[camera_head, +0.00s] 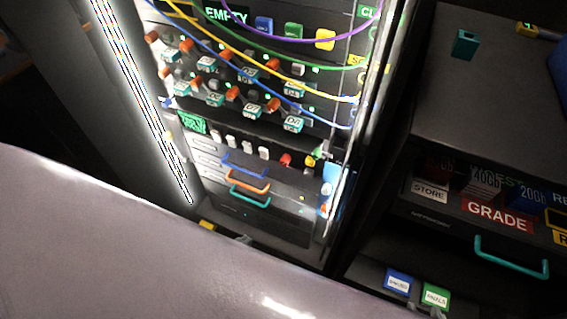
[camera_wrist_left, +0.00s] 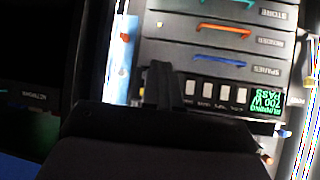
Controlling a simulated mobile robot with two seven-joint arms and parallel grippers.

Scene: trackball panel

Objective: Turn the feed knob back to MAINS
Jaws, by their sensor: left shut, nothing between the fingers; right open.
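The rack's control row has pale rocker switches (camera_head: 248,148), with a red knob (camera_head: 286,159) at their right end in the head view. A small yellow-green part (camera_head: 311,159) sits right of the red knob. The labels there are too small to read, so I cannot tell which one is the feed knob or where it points. In the left wrist view, upside down, my left gripper (camera_wrist_left: 160,84) is shut and empty, in front of the panel beside the switches (camera_wrist_left: 217,92). It hides the panel left of them. I cannot tell whether it touches. My right gripper is not in view.
Below the row are drawers with blue (camera_head: 245,163), orange (camera_head: 249,181) and teal (camera_head: 250,196) handles. Coloured cables (camera_head: 290,62) hang across the upper rack. A shelf unit with a GRADE label (camera_head: 497,216) stands at the right. A large pale surface fills the lower left.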

